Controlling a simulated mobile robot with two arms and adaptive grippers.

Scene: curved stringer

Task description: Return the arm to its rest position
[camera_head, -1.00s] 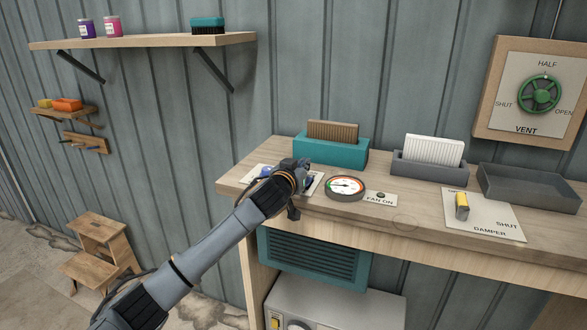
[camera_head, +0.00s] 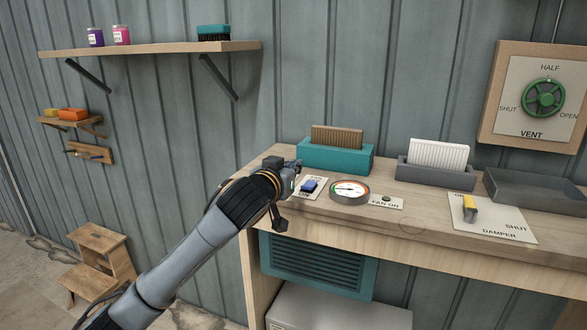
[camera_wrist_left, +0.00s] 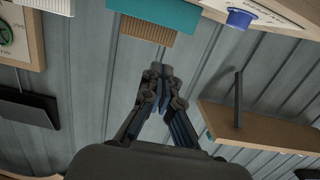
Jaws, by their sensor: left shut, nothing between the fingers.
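My left arm comes in from the lower left of the head view. Its gripper (camera_head: 292,172) is over the left end of the wooden workbench (camera_head: 420,225), just left of a blue switch (camera_head: 310,185) on a white plate marked ON. In the left wrist view the gripper's fingers (camera_wrist_left: 162,72) are shut with nothing between them. They point toward the grey panelled wall, and the blue switch (camera_wrist_left: 240,18) shows apart from them at the top. The gripper hides part of the switch plate in the head view. My right gripper is not in view.
Behind the gripper stands a teal holder (camera_head: 335,158) with a brown filter. A round gauge (camera_head: 349,190) and a FAN ON lamp (camera_head: 387,199) lie to the right. A wall shelf (camera_head: 150,49) is above left. A step stool (camera_head: 98,262) stands on the floor at left.

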